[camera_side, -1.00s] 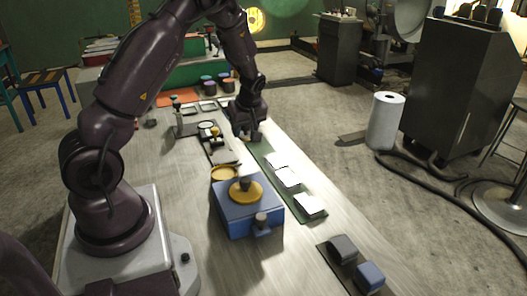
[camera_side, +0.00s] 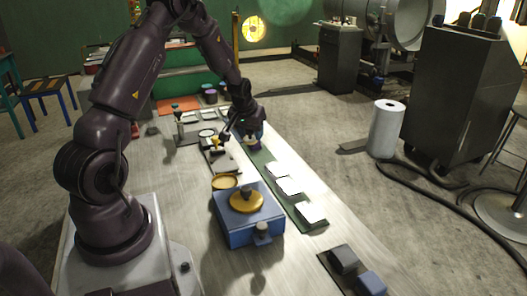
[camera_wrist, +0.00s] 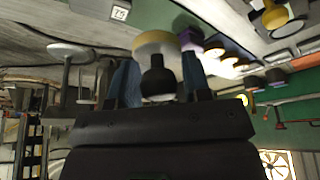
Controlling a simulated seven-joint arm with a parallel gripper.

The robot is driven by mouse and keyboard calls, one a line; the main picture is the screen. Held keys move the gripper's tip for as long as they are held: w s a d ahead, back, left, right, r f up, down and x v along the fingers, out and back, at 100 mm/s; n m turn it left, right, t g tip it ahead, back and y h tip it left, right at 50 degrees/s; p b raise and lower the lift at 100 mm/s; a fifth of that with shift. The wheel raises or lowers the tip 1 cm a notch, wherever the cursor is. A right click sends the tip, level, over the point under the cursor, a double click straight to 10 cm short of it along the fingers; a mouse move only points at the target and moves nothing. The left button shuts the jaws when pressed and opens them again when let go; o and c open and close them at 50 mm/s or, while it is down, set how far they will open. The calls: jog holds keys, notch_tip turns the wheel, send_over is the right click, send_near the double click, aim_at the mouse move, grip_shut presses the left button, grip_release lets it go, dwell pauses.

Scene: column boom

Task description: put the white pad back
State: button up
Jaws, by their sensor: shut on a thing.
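My gripper (camera_wrist: 158,78) is shut on a pad with a black knob and a pale cream, rounded face (camera_wrist: 157,44); the knob sits between the two bluish fingers in the wrist view. In the side view my gripper (camera_side: 240,133) is above the far part of the bench, by the far end of a green strip (camera_side: 296,205). The held pad is too small to make out there. A small purple thing (camera_side: 255,142) is at the strip's far end, close to the gripper; it also shows in the wrist view (camera_wrist: 190,38).
White square tiles (camera_side: 289,186) lie on the green strip. A blue box (camera_side: 248,218) with a yellow disc on top stands nearer. Small items and a rack (camera_side: 190,130) crowd the bench left of the gripper.

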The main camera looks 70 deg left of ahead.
jog(key=w+a+f, duration=0.2)
jog(key=w+a, duration=0.1)
send_over(265, 155)
jog(key=s+d, duration=0.2)
jog(key=f, duration=0.4)
jog(key=shift+w+a+f, duration=0.2)
jog(key=shift+f, duration=0.15)
jog(key=shift+w+a+f, duration=0.2)
jog(key=shift+w+f, duration=0.05)
jog(key=shift+f, duration=1.7)
jog(key=shift+f, duration=0.1)
jog(key=o, duration=0.9)
